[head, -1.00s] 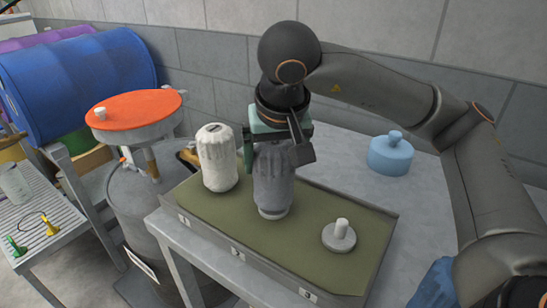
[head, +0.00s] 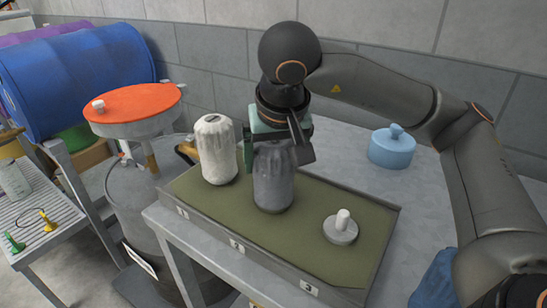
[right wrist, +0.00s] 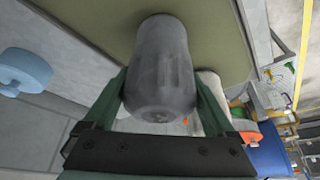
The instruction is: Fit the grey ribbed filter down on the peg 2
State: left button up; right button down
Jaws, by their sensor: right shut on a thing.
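The grey ribbed filter (head: 273,180) stands upright over the middle position, label 2, of the green tray (head: 222,218). Its lower end is at the tray surface, and peg 2 is hidden beneath it. My right gripper (head: 275,148) is shut on the filter's upper part from above. In the right wrist view the grey filter (right wrist: 160,65) sits between the two green fingers of the gripper (right wrist: 160,105). Whether the filter is fully seated cannot be told. My left gripper is not in view.
A white filter (head: 216,150) stands close left at position 1. A bare peg on a round base (head: 341,228) is at position 3. A blue lidded pot (head: 391,148) stands behind right. An orange-topped funnel (head: 133,108) and drum are left.

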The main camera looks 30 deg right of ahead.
grip_release()
jog(key=shift+f, duration=0.1)
jog(key=shift+v, duration=0.8)
pick_arm(q)
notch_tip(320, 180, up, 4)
jog(key=p, duration=0.4)
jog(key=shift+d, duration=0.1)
pick_arm(e)
jog(key=v, duration=1.1)
